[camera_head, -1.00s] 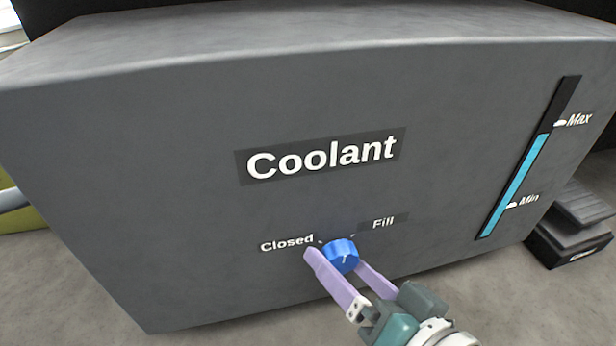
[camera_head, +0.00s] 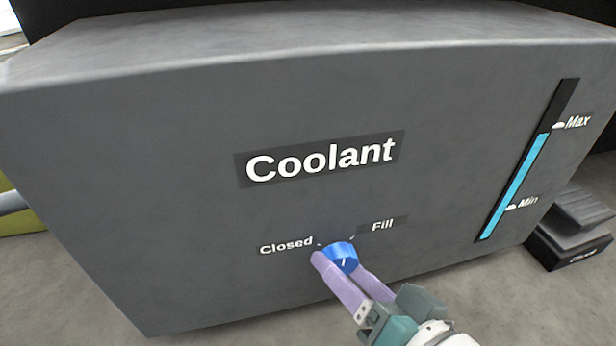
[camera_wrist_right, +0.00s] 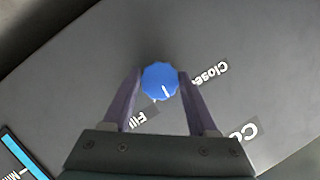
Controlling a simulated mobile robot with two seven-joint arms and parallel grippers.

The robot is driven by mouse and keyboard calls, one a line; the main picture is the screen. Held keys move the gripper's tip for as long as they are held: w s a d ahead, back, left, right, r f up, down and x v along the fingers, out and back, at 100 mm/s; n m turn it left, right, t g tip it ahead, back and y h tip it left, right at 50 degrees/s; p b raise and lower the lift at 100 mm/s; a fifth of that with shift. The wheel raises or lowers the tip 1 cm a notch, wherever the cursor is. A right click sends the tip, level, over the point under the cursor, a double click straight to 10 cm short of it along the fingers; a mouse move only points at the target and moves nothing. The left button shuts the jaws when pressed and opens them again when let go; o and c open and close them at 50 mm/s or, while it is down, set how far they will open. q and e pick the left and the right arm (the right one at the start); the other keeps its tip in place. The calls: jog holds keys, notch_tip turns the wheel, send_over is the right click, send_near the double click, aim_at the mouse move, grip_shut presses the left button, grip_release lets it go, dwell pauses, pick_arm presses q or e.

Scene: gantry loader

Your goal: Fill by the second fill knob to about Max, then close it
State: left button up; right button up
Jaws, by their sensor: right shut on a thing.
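A blue knob (camera_head: 341,257) sits low on the grey Coolant tank (camera_head: 180,230), between the labels Closed (camera_head: 286,245) and Fill (camera_head: 382,225). My right gripper (camera_head: 340,262) is shut on the knob, one finger on each side; the wrist view shows the same knob (camera_wrist_right: 160,80) between the fingers. The level gauge (camera_head: 525,165) on the right is filled cyan to just below the Max mark (camera_head: 558,126), well above Min (camera_head: 510,207). My left gripper is not in view.
A dark grey stepped block (camera_head: 572,228) stands on the floor right of the tank. A yellow-green thing (camera_head: 15,210) shows at the left edge. The tank front around the knob is clear.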

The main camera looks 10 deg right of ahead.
jog(key=shift+r+n+h+p, duration=0.15)
jog(key=shift+n+h+p, duration=0.2)
jog(key=shift+p, duration=0.55)
jog(key=n+h+p, duration=0.1)
jog(key=n+p, duration=0.1)
jog(key=p, duration=0.1)
jog(key=shift+a, duration=0.1)
jog(key=shift+n+h+p, duration=0.65)
jog(key=shift+n+p, duration=0.05)
jog(key=shift+n, duration=0.25)
jog(key=shift+f+n+h, duration=0.2)
jog(key=shift+n+h, duration=0.5)
jog(key=shift+n, duration=0.3)
jog(key=o, duration=1.4)
